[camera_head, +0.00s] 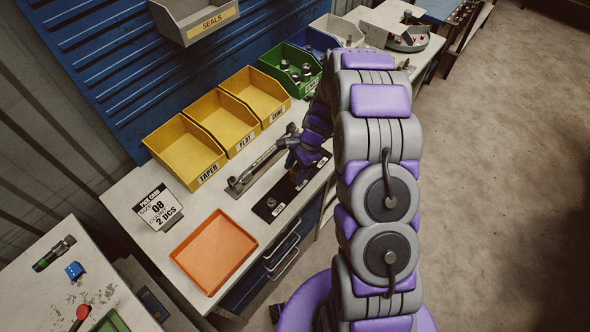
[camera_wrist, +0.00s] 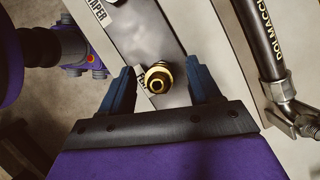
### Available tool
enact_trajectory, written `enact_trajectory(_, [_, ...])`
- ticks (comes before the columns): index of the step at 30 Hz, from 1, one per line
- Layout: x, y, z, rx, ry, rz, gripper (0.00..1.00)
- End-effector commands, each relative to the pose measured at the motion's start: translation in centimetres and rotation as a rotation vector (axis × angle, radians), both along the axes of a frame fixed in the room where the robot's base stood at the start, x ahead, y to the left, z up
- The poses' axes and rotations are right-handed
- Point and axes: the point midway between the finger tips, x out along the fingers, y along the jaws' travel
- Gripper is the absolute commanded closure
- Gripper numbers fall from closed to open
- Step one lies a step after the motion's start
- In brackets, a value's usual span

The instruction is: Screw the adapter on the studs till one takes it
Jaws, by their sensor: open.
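A brass-coloured fitting, which looks like the adapter (camera_wrist: 158,77), stands on the dark stud plate (camera_wrist: 150,28) in the wrist view. My gripper (camera_wrist: 160,66) is open, with one blue finger on each side of the fitting and a gap to each. I cannot tell how far the fitting is threaded on a stud. In the head view my gripper (camera_head: 302,160) is over the black stud plate (camera_head: 289,193), and the fitting is hidden there. A bare stud (camera_head: 271,202) shows at the plate's near end. A label ending in "APER" (camera_wrist: 97,14) shows in the wrist view.
A clamped hose assembly (camera_head: 262,163) lies behind the plate; its fitting (camera_wrist: 283,88) shows at right in the wrist view. Yellow bins TAPER (camera_head: 183,150), FLAT (camera_head: 221,120) and CONE (camera_head: 257,92) stand behind. An empty orange tray (camera_head: 214,252) lies at the near end, beside a "08, 2 pcs" card (camera_head: 158,207).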

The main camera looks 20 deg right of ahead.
Motion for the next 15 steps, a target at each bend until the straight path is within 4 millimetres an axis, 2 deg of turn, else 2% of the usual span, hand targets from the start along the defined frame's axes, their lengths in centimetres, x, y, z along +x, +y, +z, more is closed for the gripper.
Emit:
enact_trajectory(5, [0.4,-1.0,2.3,-0.002,-0.005,-0.003,0.38])
enact_trajectory(15, [1.1,-3.8,9.3,-0.002,-0.005,-0.003,0.38])
